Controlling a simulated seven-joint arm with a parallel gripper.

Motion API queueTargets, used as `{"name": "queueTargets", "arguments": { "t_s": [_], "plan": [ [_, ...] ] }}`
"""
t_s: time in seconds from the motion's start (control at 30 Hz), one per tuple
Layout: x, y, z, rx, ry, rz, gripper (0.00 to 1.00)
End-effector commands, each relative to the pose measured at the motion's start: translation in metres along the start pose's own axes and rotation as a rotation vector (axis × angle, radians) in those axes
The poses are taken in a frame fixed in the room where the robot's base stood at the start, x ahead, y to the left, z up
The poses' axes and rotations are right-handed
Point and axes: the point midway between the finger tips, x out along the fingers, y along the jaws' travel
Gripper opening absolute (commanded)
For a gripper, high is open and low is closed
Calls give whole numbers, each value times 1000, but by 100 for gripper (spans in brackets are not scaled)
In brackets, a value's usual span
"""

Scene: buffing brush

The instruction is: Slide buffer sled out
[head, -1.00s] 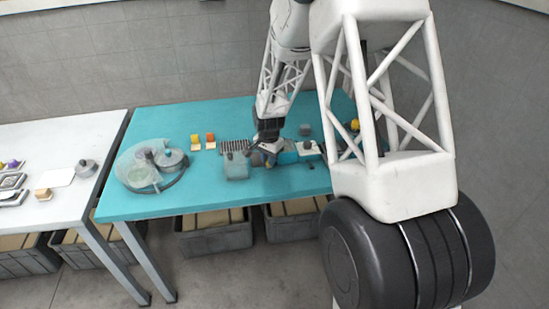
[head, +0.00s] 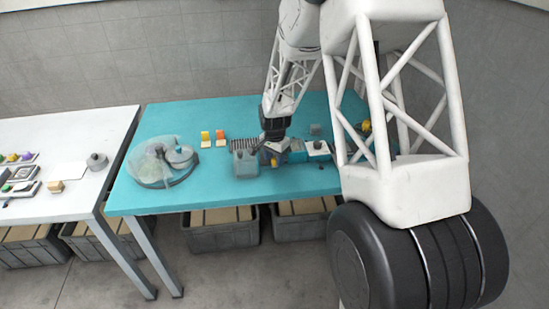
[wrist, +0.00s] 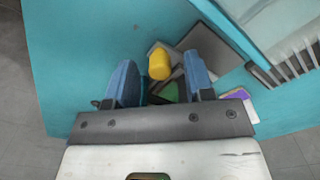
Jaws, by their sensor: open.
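My gripper (wrist: 159,66) is open, its two blue fingers apart and pointing down over the teal table. A yellow rounded knob (wrist: 159,66) shows between and just beyond the fingertips, with no clear contact. It seems to stand on a grey block (wrist: 172,52), probably the buffer sled, which the fingers partly cover. A green patch shows lower between the fingers. In the head view my gripper (head: 273,142) is above the table's middle, and a small yellow part (head: 274,161) shows just below it. The sled's outline is too small to make out there.
A grey-teal box (head: 246,164) stands just left of my gripper, with a dark ribbed strip (head: 244,143) behind it. A white-topped block (head: 318,148) is to the right. A round, clear-covered tray (head: 160,165) is at the table's left. Bare table lies in front.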

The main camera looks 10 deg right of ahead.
Motion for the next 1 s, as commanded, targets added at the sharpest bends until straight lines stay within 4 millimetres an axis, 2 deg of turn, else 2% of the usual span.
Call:
{"name": "queueTargets", "arguments": {
  "t_s": [0.27, 0.7, 1.0],
  "plan": [
    [-18, 0, 0, 0, 2, -2, 48],
    [-68, 0, 0, 0, 1, -1, 48],
    [-77, 0, 0, 0, 0, 0, 48]
  ]
}}
